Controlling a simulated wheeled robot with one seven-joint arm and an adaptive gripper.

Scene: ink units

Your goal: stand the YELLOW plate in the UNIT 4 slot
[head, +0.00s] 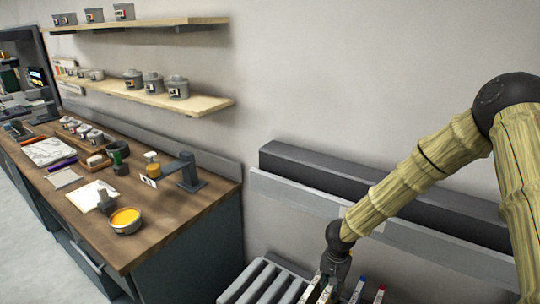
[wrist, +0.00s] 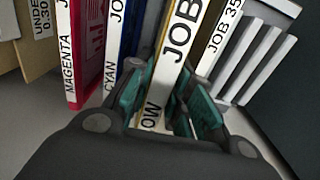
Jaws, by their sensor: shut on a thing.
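The yellow plate (wrist: 167,80) stands on edge in the wrist view, with a white spine label reading "OW" and "JOB". My gripper (wrist: 166,112) has its teal-padded fingers on either side of this plate and is shut on it. In the head view my gripper (head: 334,272) points down at the bottom edge, among the plate tops. The lower part of the plate is hidden. No UNIT 4 label can be read in either view.
The magenta plate (wrist: 85,50) and cyan plate (wrist: 117,45) stand close on the left; a JOB 35 plate (wrist: 216,38) stands close on the right. A pale slotted rack (head: 262,282) lies left of my gripper. A wooden counter (head: 190,225) with an ink tin (head: 126,221) is farther left.

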